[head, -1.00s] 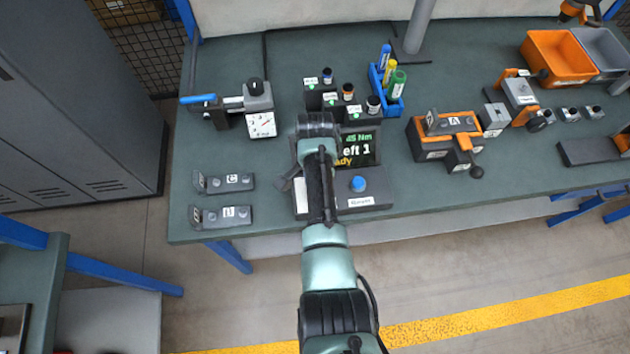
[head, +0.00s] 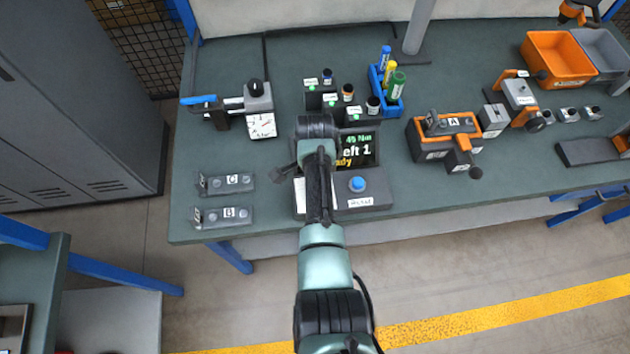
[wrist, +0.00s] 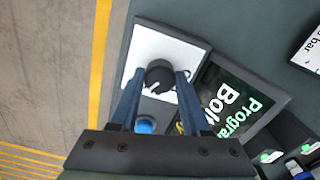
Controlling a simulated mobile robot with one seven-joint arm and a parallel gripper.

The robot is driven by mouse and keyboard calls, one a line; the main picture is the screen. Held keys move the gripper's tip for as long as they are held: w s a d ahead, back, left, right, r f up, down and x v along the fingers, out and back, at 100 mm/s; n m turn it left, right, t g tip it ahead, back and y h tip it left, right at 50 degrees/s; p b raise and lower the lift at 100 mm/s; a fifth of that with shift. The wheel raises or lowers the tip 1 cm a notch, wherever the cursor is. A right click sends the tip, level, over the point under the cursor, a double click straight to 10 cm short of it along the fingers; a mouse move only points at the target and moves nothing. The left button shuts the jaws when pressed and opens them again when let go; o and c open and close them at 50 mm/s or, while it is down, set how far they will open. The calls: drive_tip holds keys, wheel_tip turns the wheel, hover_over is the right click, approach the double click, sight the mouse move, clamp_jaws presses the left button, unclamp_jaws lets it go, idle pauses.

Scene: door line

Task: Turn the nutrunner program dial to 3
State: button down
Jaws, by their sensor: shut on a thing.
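The nutrunner controller (head: 385,199) stands at the bench's front edge, partly hidden behind my arm in the head view. Its screen (head: 360,150) shows "eft 1" and "ady" in part. In the wrist view, the black program dial (wrist: 160,76) with a white pointer line sits on a white plate (wrist: 177,48). My gripper (wrist: 158,80) has its two blue fingers on either side of the dial and is shut on it. The number the pointer faces cannot be read. A blue button (head: 357,184) is beside the dial and also shows in the wrist view (wrist: 145,125).
Plates (head: 226,183) and a dial gauge fixture (head: 250,105) are at left. An orange fixture (head: 445,135) is at right.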

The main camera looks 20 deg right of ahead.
drive_tip(key=shift+c, duration=1.8)
unclamp_jaws()
wheel_tip(320, 180, up, 13)
